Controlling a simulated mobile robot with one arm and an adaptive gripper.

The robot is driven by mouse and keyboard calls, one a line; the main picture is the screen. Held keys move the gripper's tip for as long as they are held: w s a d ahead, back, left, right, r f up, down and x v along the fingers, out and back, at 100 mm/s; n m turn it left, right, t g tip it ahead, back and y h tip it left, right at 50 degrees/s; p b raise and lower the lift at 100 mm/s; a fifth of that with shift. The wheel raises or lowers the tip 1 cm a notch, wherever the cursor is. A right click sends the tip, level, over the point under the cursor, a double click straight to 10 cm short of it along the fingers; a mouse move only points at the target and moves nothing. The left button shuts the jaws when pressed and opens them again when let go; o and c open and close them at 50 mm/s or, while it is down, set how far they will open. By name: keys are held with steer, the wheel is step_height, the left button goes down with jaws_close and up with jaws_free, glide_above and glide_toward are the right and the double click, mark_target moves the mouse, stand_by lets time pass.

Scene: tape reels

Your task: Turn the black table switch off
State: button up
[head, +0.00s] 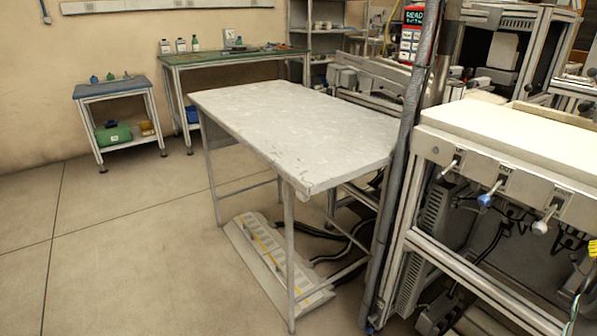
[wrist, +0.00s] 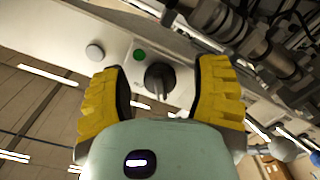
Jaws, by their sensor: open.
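In the wrist view, a round black switch knob (wrist: 159,78) sits on a pale panel (wrist: 75,30). A lighter bar or pointer runs down from its middle. My gripper (wrist: 163,70) has yellow ribbed fingers spread wide, one on each side of the knob in the picture. Both fingers appear apart from the knob, with a clear gap on each side. I cannot tell how far the fingertips are from the panel. The lower part of the knob is close to the edge of my gripper's body.
Beside the knob are a green button (wrist: 139,55) and a whitish round button (wrist: 95,52). Metal machine parts (wrist: 240,35) lie at the upper right. In the head view, levers (head: 487,199) stick out of a bench front at right. A grey table (head: 290,120) stands mid-room; floor at left is clear.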

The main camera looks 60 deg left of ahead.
steer(key=s, duration=0.7)
steer(key=shift+s, duration=0.3)
steer(key=shift+r, duration=0.15)
